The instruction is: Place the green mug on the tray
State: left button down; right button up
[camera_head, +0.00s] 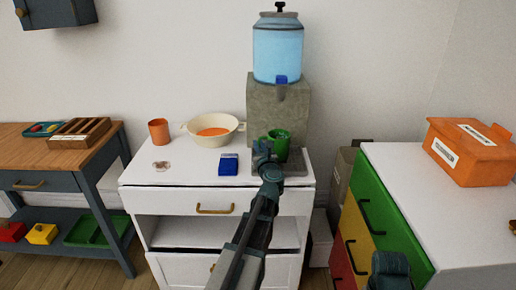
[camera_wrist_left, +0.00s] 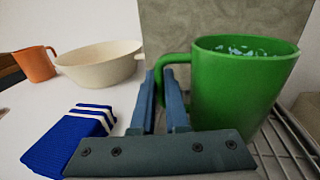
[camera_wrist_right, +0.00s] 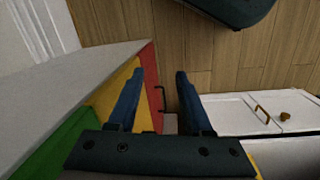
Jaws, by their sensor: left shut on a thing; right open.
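The green mug (camera_head: 281,143) is upright at the right end of the white cabinet, below the water dispenser's tap. My left gripper (camera_head: 263,148) is shut on the mug's handle; in the left wrist view its fingers (camera_wrist_left: 162,80) close on the handle, left of the mug body (camera_wrist_left: 238,100). Pale blue-white shows inside the mug. A grey wire rack (camera_head: 297,170) lies under the mug; I cannot tell whether they touch. A teal tray (camera_head: 30,131) with small items lies on the left table. A green tray (camera_head: 86,231) is on its lower shelf. My right gripper (camera_wrist_right: 158,98) is open and empty.
The water dispenser (camera_head: 278,50) stands on a grey block behind the mug. A coloured drawer unit (camera_head: 430,190) with an orange box (camera_head: 468,150) stands right.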

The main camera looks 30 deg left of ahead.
pick_arm(q)
jog(key=shift+f, duration=0.2)
jog(key=c, duration=0.9)
grip_release()
jog(key=shift+r, duration=0.15)
jog(key=shift+s+d+r, duration=0.1)
jog(key=shift+s+r, duration=0.05)
jog(key=v, duration=1.1)
jog(key=shift+s+d, duration=0.2)
jog(key=shift+s, duration=0.05)
